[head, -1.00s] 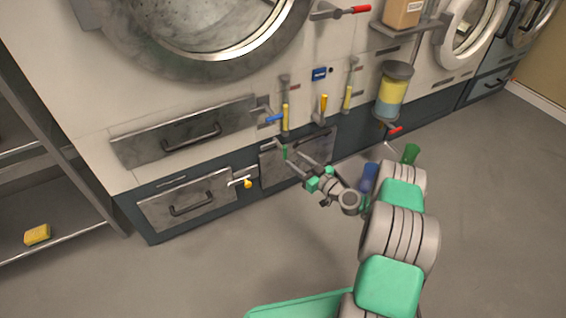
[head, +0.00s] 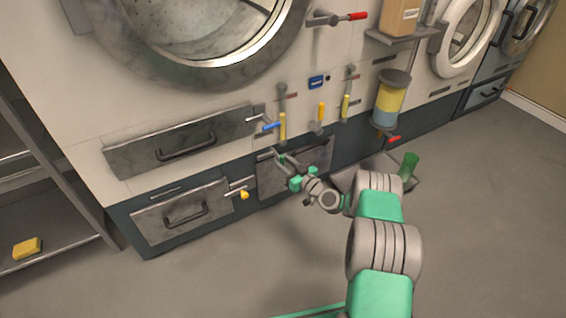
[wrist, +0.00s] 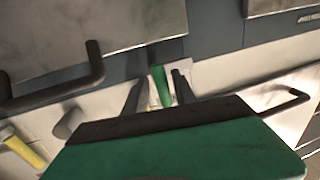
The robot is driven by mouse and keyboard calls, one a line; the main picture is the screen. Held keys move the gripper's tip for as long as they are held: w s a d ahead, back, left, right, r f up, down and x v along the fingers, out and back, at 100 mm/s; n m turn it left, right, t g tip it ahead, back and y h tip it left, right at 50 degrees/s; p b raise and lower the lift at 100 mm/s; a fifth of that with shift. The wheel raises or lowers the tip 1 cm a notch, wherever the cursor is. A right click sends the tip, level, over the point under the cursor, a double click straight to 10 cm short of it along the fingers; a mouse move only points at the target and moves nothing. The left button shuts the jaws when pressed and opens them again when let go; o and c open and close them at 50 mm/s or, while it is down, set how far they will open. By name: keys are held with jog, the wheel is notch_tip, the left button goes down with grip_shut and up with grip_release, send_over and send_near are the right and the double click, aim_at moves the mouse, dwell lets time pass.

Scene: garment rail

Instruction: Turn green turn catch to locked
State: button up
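The green turn catch shows as a short green handle (wrist: 160,86) in the wrist view, between the two dark fingers of my gripper (wrist: 157,92). The fingers are spread apart, with a gap on each side of the handle. I cannot tell how deep the handle sits between them. In the head view my gripper (head: 275,158) is at the low grey panel (head: 308,168), and a small part of the green catch (head: 282,159) shows at its fingertips. The catch's base and exact angle are mostly hidden by the fingers.
A blue-handled lever (head: 270,126) and several yellow-handled levers, one of them here (head: 283,127), sit just above. A yellow-knobbed catch (head: 244,194) sits to the left, beside a lower drawer (head: 182,211). A green cylinder (head: 409,166) stands to the right. The floor in front is clear.

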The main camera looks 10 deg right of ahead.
grip_shut()
dwell(1.1)
